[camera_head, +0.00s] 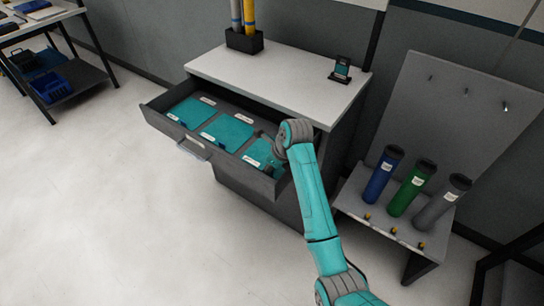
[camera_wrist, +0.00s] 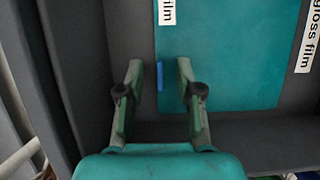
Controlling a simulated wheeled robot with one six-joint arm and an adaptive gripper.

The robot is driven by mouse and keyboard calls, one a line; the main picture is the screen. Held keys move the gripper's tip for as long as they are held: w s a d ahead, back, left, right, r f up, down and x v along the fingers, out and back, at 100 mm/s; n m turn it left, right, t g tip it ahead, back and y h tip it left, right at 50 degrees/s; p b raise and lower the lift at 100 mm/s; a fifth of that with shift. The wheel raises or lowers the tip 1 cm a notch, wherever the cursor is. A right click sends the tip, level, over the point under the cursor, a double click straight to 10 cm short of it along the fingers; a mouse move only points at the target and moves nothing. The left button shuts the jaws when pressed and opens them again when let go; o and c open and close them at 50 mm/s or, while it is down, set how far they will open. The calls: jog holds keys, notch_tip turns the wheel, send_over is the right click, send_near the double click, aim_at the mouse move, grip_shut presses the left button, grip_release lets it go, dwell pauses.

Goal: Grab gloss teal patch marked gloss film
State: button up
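The open drawer holds three flat teal patches in a row: a left one (camera_head: 187,112), a middle one (camera_head: 226,132) and a right one (camera_head: 259,151). In the wrist view one teal patch (camera_wrist: 230,65) lies flat with a small blue tab (camera_wrist: 160,76) on its edge. A white label reading "gloss film" (camera_wrist: 307,45) is at that patch's right side. My gripper (camera_wrist: 159,67) is open, its fingers on either side of the blue tab, apart from it. In the head view my arm reaches over the right patch and partly hides it; the label texts are too small to read there.
The drawer (camera_head: 152,119) has raised dark walls close around the patches. The cabinet top (camera_head: 270,75) carries a dark holder (camera_head: 244,41) with tubes and a small device (camera_head: 341,70). A bench at the right holds blue (camera_head: 383,175), green (camera_head: 411,188) and grey (camera_head: 440,203) cylinders.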

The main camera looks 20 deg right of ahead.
grip_shut()
dwell(0.3)
